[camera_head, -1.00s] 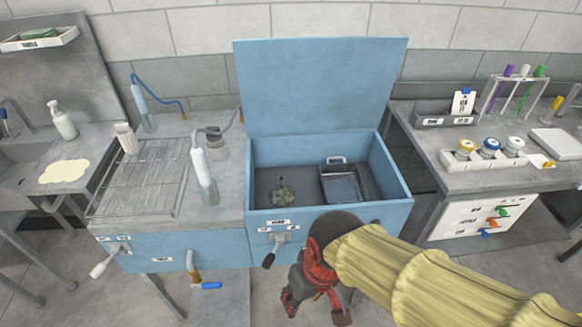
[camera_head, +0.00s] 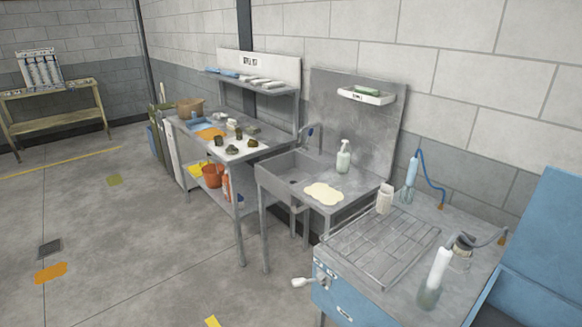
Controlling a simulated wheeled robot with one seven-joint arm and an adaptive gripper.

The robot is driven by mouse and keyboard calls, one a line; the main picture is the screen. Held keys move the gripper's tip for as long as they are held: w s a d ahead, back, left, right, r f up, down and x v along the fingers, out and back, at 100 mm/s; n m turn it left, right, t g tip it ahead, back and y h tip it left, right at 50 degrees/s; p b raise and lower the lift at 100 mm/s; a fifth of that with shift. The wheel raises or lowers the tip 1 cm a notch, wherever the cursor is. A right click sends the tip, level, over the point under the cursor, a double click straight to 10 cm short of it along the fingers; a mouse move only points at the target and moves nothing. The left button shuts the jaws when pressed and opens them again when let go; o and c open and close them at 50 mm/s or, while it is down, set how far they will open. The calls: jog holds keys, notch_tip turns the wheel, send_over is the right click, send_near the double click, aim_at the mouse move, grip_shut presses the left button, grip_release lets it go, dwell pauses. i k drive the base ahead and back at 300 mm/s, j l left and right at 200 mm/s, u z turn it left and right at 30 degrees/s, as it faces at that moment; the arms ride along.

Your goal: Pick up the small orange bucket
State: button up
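A small orange bucket (camera_head: 213,176) stands on the lower shelf of the grey metal worktable, left of the sink. It looks upright, though it is small in the picture. A yellow item (camera_head: 197,168) is beside it on the left, and a red-orange bottle (camera_head: 227,187) stands close on its right. The tabletop above and the table's front legs frame it. My gripper and arm are not in view, so I cannot see whether the gripper is open or shut.
The worktable (camera_head: 262,150) carries a brown basket (camera_head: 190,107) and several small dark parts. The sink (camera_head: 290,166) and blue washing unit (camera_head: 345,300) stand to the right. The floor (camera_head: 130,240) in front and left is open, with a small dark grate (camera_head: 50,248).

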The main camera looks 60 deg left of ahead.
aim_at(213, 172)
jog(key=u, duration=2.55)
jog(key=i+j+u, duration=0.15)
jog(key=i+u, duration=0.15)
jog(key=i, duration=0.25)
jog(key=i+u, duration=0.25)
jog(key=i, duration=1.85)
jog(key=i+j+z, duration=0.2)
jog(key=i, duration=0.3)
jog(key=i+z, duration=0.15)
jog(key=i, duration=0.4)
jog(key=i+j+z, duration=0.2)
jog(key=i, duration=0.3)
jog(key=i+j+z, duration=0.2)
jog(key=i+j, duration=0.2)
jog(key=i+j+z, duration=0.2)
jog(key=z, duration=0.15)
jog(key=i+j+z, duration=0.5)
jog(key=z, duration=0.25)
jog(key=i+j+z, duration=0.15)
jog(key=j+z, duration=0.6)
jog(key=j, duration=0.15)
jog(key=i+j+z, duration=0.1)
jog(key=j+z, duration=0.25)
jog(key=j, duration=0.15)
jog(key=j+z, duration=0.25)
jog(key=j, duration=0.2)
jog(key=k+j+z, duration=0.2)
jog(key=j, duration=0.2)
jog(key=i+j, duration=0.05)
jog(key=i, duration=0.05)
